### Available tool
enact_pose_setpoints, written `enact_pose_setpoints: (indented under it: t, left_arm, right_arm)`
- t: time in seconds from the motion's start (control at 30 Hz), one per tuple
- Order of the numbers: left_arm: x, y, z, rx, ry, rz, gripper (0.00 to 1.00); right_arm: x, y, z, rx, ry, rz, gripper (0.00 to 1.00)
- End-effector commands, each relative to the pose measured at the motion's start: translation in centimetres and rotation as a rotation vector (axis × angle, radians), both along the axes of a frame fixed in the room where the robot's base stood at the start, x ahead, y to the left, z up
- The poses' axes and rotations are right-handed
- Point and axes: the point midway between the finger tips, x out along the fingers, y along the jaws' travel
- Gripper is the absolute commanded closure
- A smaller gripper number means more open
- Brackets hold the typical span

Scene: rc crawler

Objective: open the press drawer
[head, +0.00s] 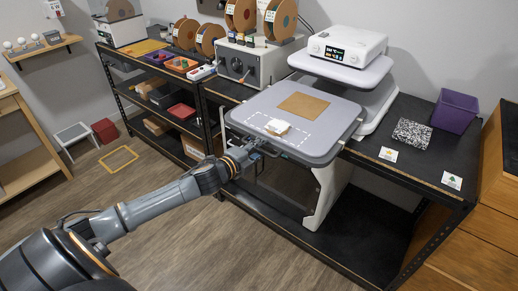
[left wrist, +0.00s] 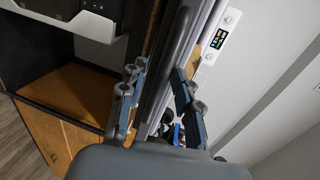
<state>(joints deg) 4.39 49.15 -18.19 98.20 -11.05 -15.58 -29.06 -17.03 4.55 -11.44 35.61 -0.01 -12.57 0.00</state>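The press drawer (head: 335,128) is a grey tray with rounded corners. It stands out in front of the white heat press (head: 347,47), well clear of the upper plate. It carries a dashed white outline, a brown sheet (head: 304,105) and a small white folded piece (head: 278,126). My left gripper (head: 258,149) is at the drawer's front edge. In the left wrist view, my left gripper's fingers (left wrist: 158,88) lie on both sides of the grey handle bar (left wrist: 164,75), which fills the gap between them. My right gripper is not in view.
The black bench (head: 425,165) holds a purple bin (head: 455,110) and a speckled sheet (head: 412,134) right of the press. A grey machine with spools (head: 246,64) stands left of it. Wooden drawers (head: 478,258) close off the right. The floor (head: 180,250) in front is open.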

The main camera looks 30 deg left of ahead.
Motion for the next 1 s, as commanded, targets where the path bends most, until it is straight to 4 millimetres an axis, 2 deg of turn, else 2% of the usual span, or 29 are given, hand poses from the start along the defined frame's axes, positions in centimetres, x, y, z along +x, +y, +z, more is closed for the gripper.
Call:
enact_pose_setpoints:
  t: [0.27,0.8,1.0]
  left_arm:
    - [-1.0,0.1,0.0,-0.001,0.004,0.000,0.67]
    - [-9.3,0.7,1.7,-0.001,0.004,-0.001,0.67]
    - [-11.1,0.9,2.2,-0.001,0.002,0.000,0.67]
  right_arm:
    - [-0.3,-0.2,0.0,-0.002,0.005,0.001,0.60]
    - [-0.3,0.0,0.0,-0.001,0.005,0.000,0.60]
    - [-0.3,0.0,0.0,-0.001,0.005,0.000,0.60]
